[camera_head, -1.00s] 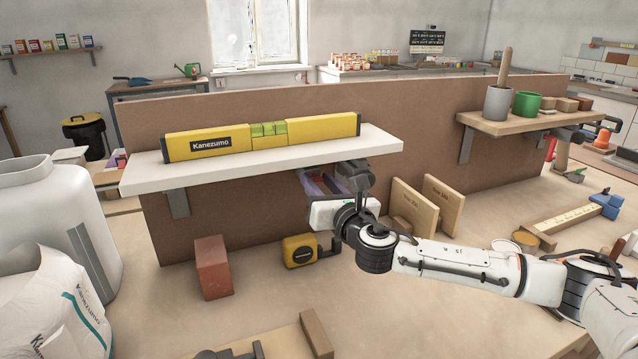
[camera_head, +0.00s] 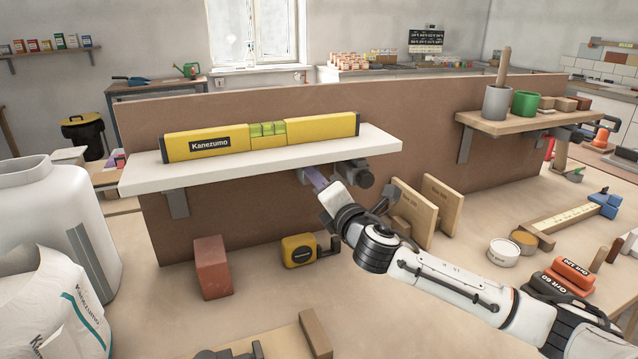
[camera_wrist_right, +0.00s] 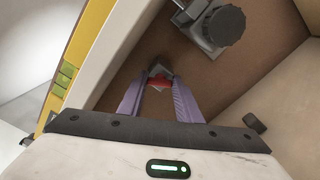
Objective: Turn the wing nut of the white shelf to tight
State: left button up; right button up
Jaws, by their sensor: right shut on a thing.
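The white shelf (camera_head: 270,158) is fixed to a brown upright panel, with a long yellow spirit level (camera_head: 262,137) lying on it. My right gripper (camera_head: 314,176) reaches under the shelf's right part from the front; its purple fingers also show in the right wrist view (camera_wrist_right: 160,82). They are shut on a small red part (camera_wrist_right: 159,83), seemingly the wing nut, in front of a grey fitting. The fingers hide most of it, and its angle cannot be told. A dark round knob (camera_head: 358,173) sits beside it under the shelf; it also shows in the wrist view (camera_wrist_right: 224,26). My left gripper is not in view.
A grey bracket (camera_head: 177,203) holds the shelf's left part. A red-brown block (camera_head: 212,267) and a yellow tape measure (camera_head: 298,250) stand on the bench below. Wooden boards (camera_head: 444,205) lean against the panel close to my right arm.

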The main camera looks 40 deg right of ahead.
jog(key=m, duration=0.4)
jog(key=shift+f+m, duration=0.15)
jog(key=shift+m, duration=0.25)
dwell(0.4)
jog(key=o, duration=1)
jog(key=shift+o, duration=0.2)
jog(key=v, duration=1)
jog(key=shift+s, duration=0.15)
